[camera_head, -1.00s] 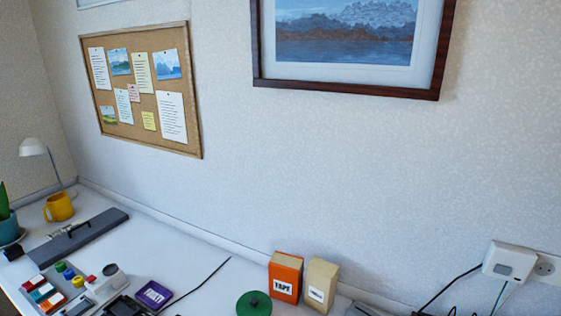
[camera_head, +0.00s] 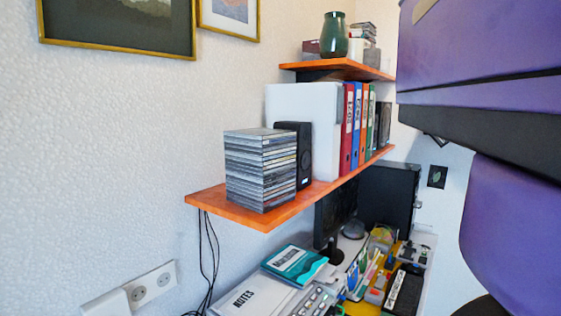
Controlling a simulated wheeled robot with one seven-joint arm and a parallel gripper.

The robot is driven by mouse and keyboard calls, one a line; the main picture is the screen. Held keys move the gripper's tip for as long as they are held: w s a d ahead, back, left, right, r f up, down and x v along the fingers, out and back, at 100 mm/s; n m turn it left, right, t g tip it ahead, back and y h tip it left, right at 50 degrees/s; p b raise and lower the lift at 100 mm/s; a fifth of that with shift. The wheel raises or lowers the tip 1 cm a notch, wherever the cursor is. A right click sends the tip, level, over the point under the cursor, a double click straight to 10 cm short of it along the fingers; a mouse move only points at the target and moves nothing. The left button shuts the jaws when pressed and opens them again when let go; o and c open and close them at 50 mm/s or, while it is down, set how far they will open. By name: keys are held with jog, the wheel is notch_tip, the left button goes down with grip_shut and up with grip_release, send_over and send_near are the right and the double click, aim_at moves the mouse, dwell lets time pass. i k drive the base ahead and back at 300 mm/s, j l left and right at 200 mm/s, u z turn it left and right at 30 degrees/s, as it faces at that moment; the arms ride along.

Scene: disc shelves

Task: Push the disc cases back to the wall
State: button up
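In the head view, a tall stack of disc cases (camera_head: 260,170) stands near the left end of the lower orange shelf (camera_head: 262,217). The cases are thin and grey-edged, and the stack looks upright. A black speaker (camera_head: 306,150) stands beside it on the right. The stack's back side and any gap to the wall are hidden. My gripper is not in view. A large purple and black body fills the right side, probably part of my arm.
Coloured binders (camera_head: 355,125) and a white box (camera_head: 290,105) stand further along the shelf. An upper shelf (camera_head: 340,68) holds a green vase (camera_head: 334,36). Below is a cluttered desk with notes (camera_head: 252,298). A socket (camera_head: 150,284) and cables are at lower left. The shelf's left end is bare.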

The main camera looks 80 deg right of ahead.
aim_at(261, 163)
jog(key=l+z, duration=0.15)
jog(key=z, duration=1.1)
jog(key=i+j, duration=0.05)
